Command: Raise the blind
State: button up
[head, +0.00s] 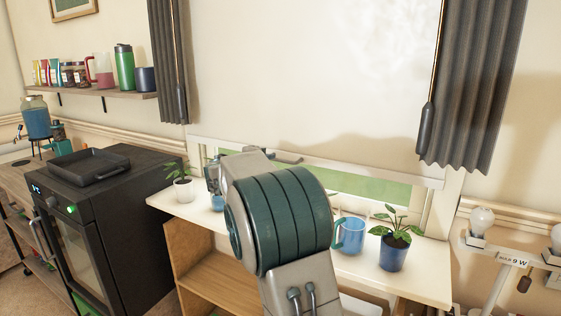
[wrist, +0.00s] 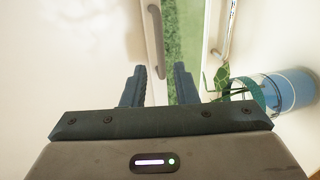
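The cream blind (head: 310,80) hangs down over most of the window in the head view. Its pale bottom bar (head: 350,170) sits low, with a narrow green strip of outdoors below it. A short grey handle (head: 287,157) shows at the bar, just above my arm. In the wrist view the blind (wrist: 75,45) fills the left side and a grey handle (wrist: 153,38) runs along its edge. My gripper (wrist: 160,85) is open and empty, with its two fingers apart just short of that handle. In the head view my arm hides the gripper.
A second grey handle (wrist: 229,30) is on the white frame. A blue mug (head: 350,235) and potted plants (head: 394,250) (head: 183,190) stand on the white-topped shelf (head: 420,285). Dark curtains (head: 478,90) hang at both sides. A black oven (head: 100,210) stands left.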

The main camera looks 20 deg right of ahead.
aim_at(281, 160)
jog(key=p+x, duration=0.1)
jog(key=x, duration=0.7)
jog(key=shift+w+d, duration=0.1)
jog(key=shift+d, duration=0.1)
grip_shut()
